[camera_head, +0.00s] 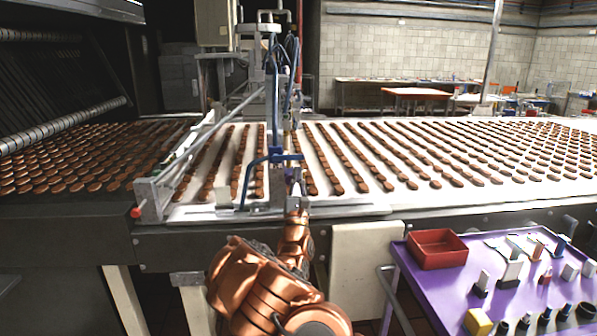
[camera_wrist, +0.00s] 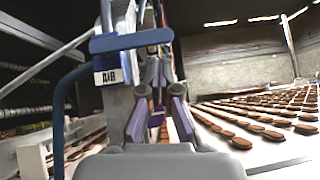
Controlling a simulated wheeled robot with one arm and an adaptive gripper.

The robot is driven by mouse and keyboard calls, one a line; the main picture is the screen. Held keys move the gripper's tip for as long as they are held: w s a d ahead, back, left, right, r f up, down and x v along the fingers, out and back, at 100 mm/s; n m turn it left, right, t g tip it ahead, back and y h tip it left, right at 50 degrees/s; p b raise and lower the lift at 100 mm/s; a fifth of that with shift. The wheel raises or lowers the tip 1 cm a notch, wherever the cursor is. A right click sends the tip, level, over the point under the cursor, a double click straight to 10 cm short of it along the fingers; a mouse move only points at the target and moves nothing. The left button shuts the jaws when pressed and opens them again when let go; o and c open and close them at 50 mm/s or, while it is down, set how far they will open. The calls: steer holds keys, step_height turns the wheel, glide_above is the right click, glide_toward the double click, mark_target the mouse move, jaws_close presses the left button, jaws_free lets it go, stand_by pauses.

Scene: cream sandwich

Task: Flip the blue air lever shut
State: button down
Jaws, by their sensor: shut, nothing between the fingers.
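The blue air lever (camera_head: 286,157) lies roughly level across the front of the machine over the belt, on top of a bent blue pipe. In the wrist view the lever (camera_wrist: 130,41) shows close up at upper left, with a white tag (camera_wrist: 112,77) reading AIR below it. My gripper (camera_head: 296,183) is shut and empty, just below the lever's right part in the head view. In the wrist view my gripper (camera_wrist: 158,112) has its purple-padded fingers below and right of the lever. Whether a finger touches the lever, I cannot tell.
A conveyor belt (camera_head: 352,205) with rows of brown biscuits runs behind the lever. A slanted grey rail (camera_head: 215,130) and a red knob (camera_head: 136,213) are to the left. A purple cart (camera_head: 420,285) with a red tray (camera_head: 437,264) and small items stands front right.

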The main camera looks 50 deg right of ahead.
steer(key=d+f+b+v, duration=0.1)
steer(key=b+v, duration=0.1)
steer(key=v, duration=0.9)
